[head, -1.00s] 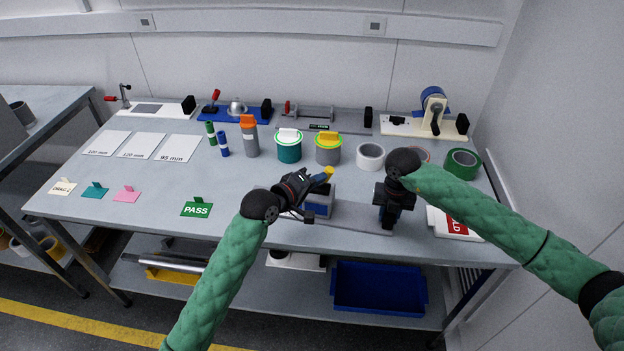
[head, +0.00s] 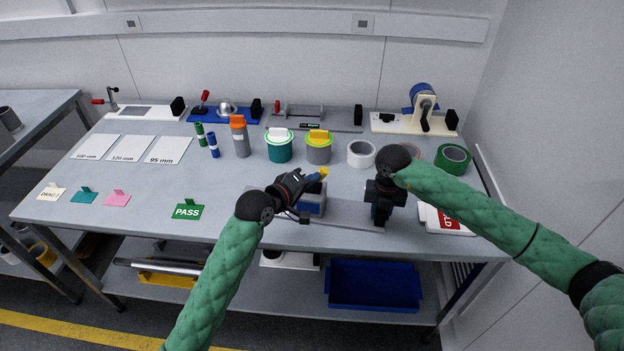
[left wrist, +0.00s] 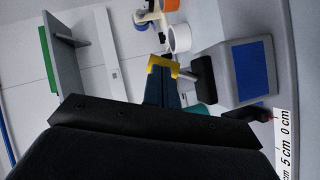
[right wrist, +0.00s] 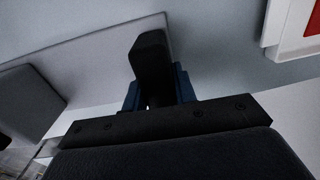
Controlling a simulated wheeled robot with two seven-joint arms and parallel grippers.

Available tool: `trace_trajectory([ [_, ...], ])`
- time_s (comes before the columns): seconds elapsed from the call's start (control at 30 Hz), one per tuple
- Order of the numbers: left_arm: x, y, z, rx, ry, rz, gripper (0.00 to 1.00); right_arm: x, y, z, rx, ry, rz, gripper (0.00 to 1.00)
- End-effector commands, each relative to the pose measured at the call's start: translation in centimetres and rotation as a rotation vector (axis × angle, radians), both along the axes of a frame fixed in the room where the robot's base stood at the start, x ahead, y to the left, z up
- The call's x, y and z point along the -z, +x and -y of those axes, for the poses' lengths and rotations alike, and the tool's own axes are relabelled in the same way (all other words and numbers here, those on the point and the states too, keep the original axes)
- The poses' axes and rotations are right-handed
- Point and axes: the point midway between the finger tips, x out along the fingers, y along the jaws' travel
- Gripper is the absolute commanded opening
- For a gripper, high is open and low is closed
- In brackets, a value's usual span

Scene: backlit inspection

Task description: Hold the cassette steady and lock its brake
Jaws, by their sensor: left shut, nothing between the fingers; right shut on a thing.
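The cassette, a grey box with a blue panel (head: 312,205), sits on a flat grey plate (head: 345,214) at the bench's front. The box also shows in the left wrist view (left wrist: 255,72), beside a black knob (left wrist: 203,78). My left gripper (head: 319,176) is shut and empty just above the box; a yellow piece (left wrist: 162,65) shows at its fingertips. Whether it touches the knob I cannot tell. My right gripper (head: 380,212) points down at the plate's right end. In the right wrist view it is shut on an upright black handle (right wrist: 152,62).
A red-and-white tray (head: 446,219) lies right of my right gripper. Lidded cans (head: 278,149), tape rolls (head: 360,154) and an orange-topped bottle (head: 239,138) stand behind. A green PASS card (head: 187,210) is at left.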

Motion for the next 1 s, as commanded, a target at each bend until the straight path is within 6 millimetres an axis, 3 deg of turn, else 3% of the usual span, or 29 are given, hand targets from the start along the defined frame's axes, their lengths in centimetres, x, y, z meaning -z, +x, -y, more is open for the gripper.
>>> trace_trajectory([
  [0.17,-0.4,-1.6,-1.1,0.000,0.001,-0.001,0.00,0.3,-0.1,0.0,-0.001,-0.001,-0.003,0.00],
  [0.7,-3.2,-9.3,-6.7,0.001,0.001,-0.001,0.00,0.3,-0.1,0.0,-0.001,-0.001,-0.003,0.00],
  [1.0,-3.8,-10.7,-7.7,0.000,0.000,0.000,0.00,0.3,-0.1,0.0,-0.001,-0.002,-0.003,0.00],
])
